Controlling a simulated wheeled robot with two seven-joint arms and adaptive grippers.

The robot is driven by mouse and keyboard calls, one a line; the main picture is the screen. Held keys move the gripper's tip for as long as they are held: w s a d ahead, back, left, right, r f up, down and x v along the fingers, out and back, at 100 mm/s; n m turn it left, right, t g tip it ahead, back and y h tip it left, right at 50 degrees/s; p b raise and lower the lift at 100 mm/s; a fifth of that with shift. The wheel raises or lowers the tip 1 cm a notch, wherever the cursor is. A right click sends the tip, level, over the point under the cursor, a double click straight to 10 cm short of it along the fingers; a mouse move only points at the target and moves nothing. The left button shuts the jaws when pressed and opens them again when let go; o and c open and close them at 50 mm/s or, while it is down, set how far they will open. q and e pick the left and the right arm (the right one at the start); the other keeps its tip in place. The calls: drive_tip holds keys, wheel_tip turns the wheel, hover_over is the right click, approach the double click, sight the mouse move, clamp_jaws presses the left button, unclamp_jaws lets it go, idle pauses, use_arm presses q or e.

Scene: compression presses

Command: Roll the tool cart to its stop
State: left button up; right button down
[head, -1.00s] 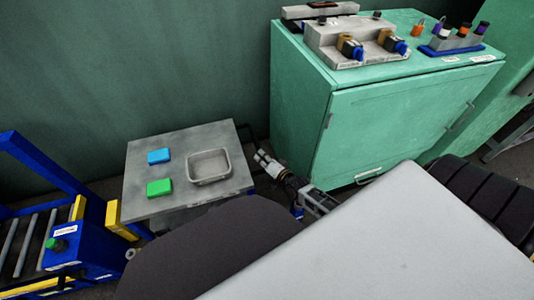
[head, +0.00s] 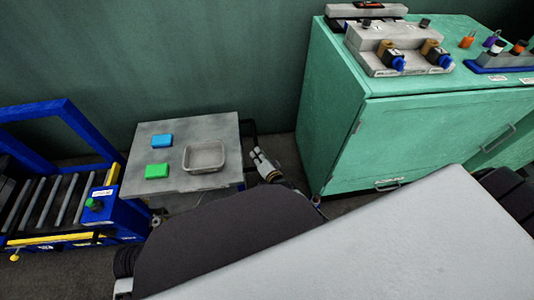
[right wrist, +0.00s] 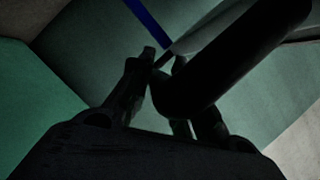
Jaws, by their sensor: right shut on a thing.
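The tool cart (head: 215,127) has a flat grey top and stands left of the green cabinet. Its dark handle (head: 250,124) is on its right side. My right gripper (head: 262,157) is at the handle, shut on it. In the right wrist view, the fingers (right wrist: 160,72) close around a thick dark bar (right wrist: 235,55); the picture is dark there. The cart's left edge is close to a yellow block (head: 113,173) on the blue frame; I cannot tell whether they touch. My left gripper is not in view.
A blue roller frame (head: 72,110) with a green button (head: 93,203) stands at the left. A blue block (head: 162,140), green block (head: 157,171) and grey tray (head: 204,169) are on the cart. The green cabinet (head: 415,140) stands right, with floor between.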

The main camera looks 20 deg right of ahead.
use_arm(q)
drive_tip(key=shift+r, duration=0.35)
use_arm(e)
drive_tip(key=shift+w+a, duration=0.1)
drive_tip(key=shift+a, duration=0.5)
drive_tip(key=c, duration=1.3)
unclamp_jaws()
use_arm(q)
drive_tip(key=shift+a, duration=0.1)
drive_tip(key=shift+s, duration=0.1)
use_arm(e)
drive_tip(key=shift+v, duration=5.95)
drive_tip(key=shift+r, duration=0.1)
